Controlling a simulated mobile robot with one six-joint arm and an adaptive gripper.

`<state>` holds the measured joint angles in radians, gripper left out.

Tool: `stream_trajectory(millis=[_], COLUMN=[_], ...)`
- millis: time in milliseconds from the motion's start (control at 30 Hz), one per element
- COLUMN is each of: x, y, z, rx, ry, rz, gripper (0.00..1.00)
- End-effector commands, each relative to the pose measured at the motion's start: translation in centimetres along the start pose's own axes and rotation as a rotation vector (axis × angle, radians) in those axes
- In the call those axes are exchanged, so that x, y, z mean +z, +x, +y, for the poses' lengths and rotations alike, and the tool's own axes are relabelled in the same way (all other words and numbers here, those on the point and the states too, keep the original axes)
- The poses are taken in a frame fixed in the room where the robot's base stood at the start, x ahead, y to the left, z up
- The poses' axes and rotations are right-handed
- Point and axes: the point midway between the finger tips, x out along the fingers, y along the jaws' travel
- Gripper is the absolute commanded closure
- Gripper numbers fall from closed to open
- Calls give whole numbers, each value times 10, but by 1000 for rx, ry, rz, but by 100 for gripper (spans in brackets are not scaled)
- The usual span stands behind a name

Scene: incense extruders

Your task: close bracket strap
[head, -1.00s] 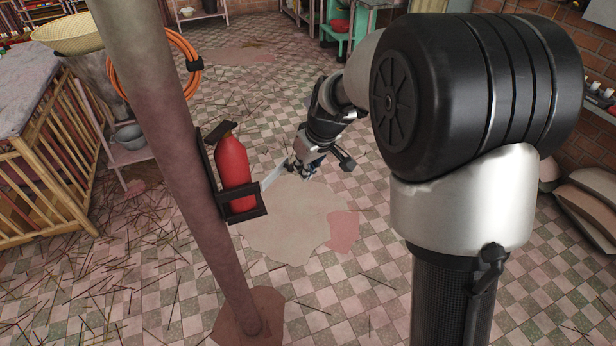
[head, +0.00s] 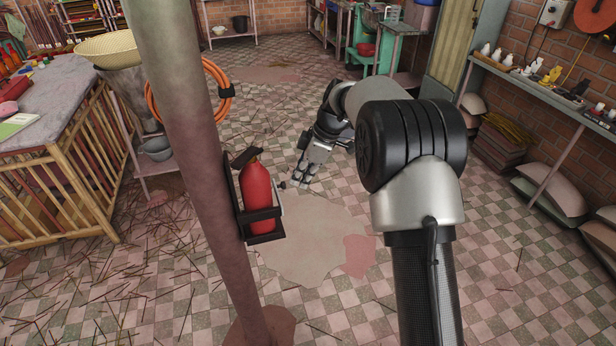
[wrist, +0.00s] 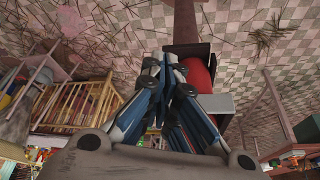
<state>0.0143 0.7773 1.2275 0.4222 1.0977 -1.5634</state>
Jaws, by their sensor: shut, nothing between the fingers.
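A red extinguisher (head: 256,184) stands upright in a black bracket (head: 264,237) on the pole. They also show in the wrist view as the red cylinder (wrist: 194,74) and black frame (wrist: 193,51). The light grey strap (head: 279,207) is at the bracket's right side, close to the extinguisher; it shows as a grey plate in the wrist view (wrist: 222,103). My gripper (head: 299,184) is shut and empty, just right of the extinguisher. Its fingertips (wrist: 161,62) lie left of the red cylinder in the wrist view. I cannot tell whether they touch the strap.
The slanting pole (head: 196,130) carries an orange hose coil (head: 152,103) above the bracket. A slatted wooden pen (head: 70,185) stands at left and a wall shelf (head: 545,92) at right. The tiled floor around the pole has scattered sticks and is otherwise open.

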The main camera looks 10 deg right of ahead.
Motion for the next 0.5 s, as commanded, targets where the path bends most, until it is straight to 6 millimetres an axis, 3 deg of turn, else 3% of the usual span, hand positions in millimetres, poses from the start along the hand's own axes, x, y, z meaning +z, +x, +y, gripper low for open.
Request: stream_trajectory(millis=[500], x=[-9], y=[4], z=[2], rx=[1], ry=[3], rz=[0], gripper=[100])
